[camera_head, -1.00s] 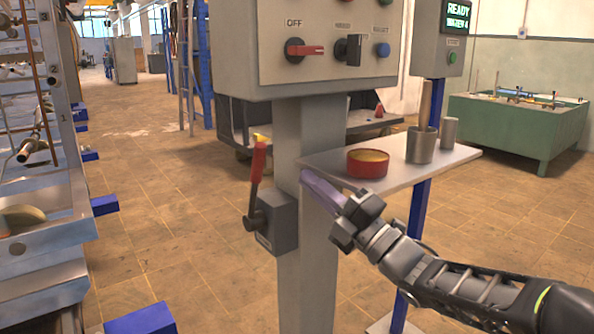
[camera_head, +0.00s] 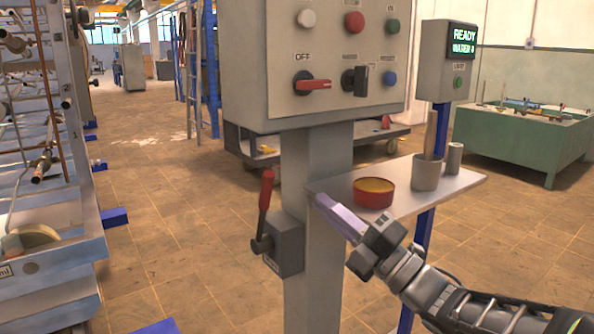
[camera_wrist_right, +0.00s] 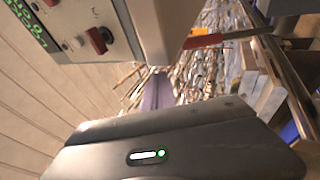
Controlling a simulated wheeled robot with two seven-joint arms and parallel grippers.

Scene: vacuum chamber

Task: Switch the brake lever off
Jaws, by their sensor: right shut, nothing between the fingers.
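The brake lever (camera_head: 265,203) has a red handle that stands nearly upright on a grey box (camera_head: 287,246) on the left side of the grey post. My right gripper (camera_head: 328,208) is shut and empty, in front of the post, to the right of the lever and apart from it. In the right wrist view its purple fingers (camera_wrist_right: 157,92) point ahead, and a red bar (camera_wrist_right: 203,41), which looks like the lever's handle, lies to their upper right. My left gripper is in neither view.
A control panel (camera_head: 335,110) with a red OFF switch (camera_head: 313,85) hangs above on the post (camera_head: 318,165). A shelf (camera_head: 440,192) right of the post holds a red tin (camera_head: 373,192) and a grey cup (camera_head: 426,172). Open floor lies left of the lever.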

